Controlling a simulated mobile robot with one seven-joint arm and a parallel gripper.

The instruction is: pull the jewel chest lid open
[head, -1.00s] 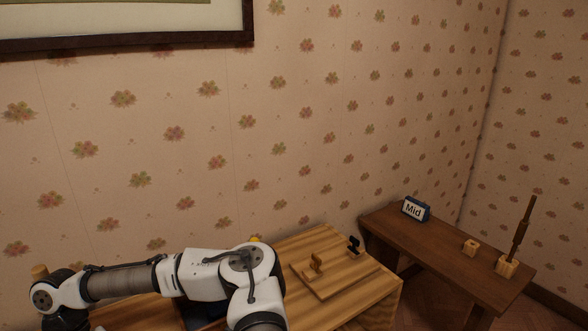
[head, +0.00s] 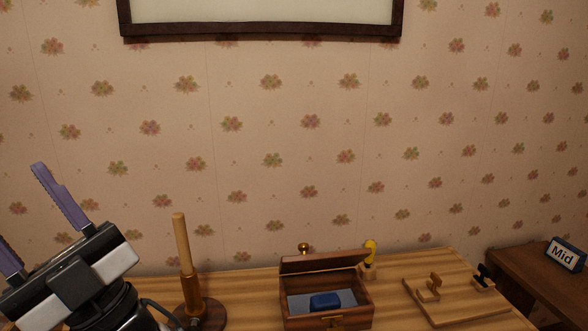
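The jewel chest (head: 298,323) is a small brown wooden box with a brass clasp on its front, on the wooden table in the lower middle of the head view. Its lid (head: 322,263) is raised and stands up at the back. The grey-lined inside shows, with a blue block (head: 325,301) in it. My gripper (head: 18,203) is at the far left, above and well apart from the chest. Its two purple fingers are spread with nothing visible between them; one fingertip is cut off by the picture edge.
A wooden peg on a round base (head: 182,245) stands between my gripper and the chest. Behind the chest are a brass knob (head: 305,248) and a yellow piece (head: 370,250). A board with a hook (head: 434,286) lies right. A "Mid" sign (head: 565,254) stands on another table.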

